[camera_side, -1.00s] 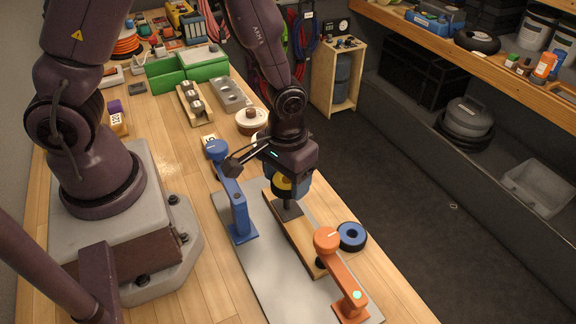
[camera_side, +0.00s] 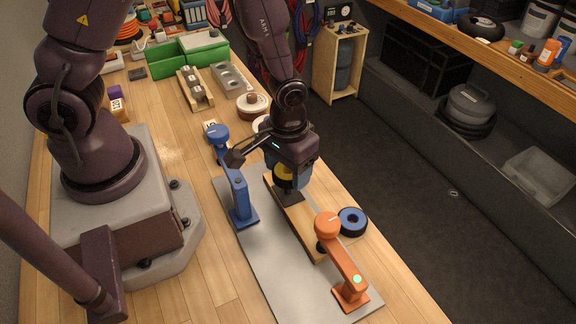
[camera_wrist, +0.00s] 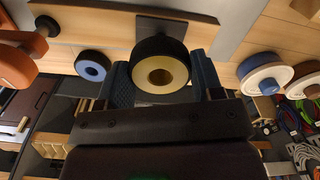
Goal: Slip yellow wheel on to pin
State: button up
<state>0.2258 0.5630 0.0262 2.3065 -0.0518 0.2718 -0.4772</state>
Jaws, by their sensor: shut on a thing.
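The yellow wheel, a black tyre with a yellow hub and an open centre hole (camera_wrist: 160,76), is between the blue fingers of my gripper (camera_wrist: 163,85). My gripper is shut on it. In the side view the yellow hub (camera_side: 284,173) shows just above a dark square plate (camera_side: 289,195) on the wooden board (camera_side: 296,220). The plate also shows behind the wheel in the wrist view (camera_wrist: 178,24). Any pin on this plate is hidden by the wheel and gripper. I cannot tell whether the wheel is around a pin.
An orange clamp-like arm (camera_side: 345,265) stands at the near end of the board, with a black peg (camera_side: 320,246) beside it. A blue-hubbed wheel (camera_side: 352,221) lies to the right. A blue arm (camera_side: 236,190) stands left of the board. Spools (camera_side: 253,104) lie farther back.

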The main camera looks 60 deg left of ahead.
jog(key=shift+f, duration=2.1)
dwell(1.1)
jog(key=o, duration=1.2)
jog(key=shift+r, duration=3.55)
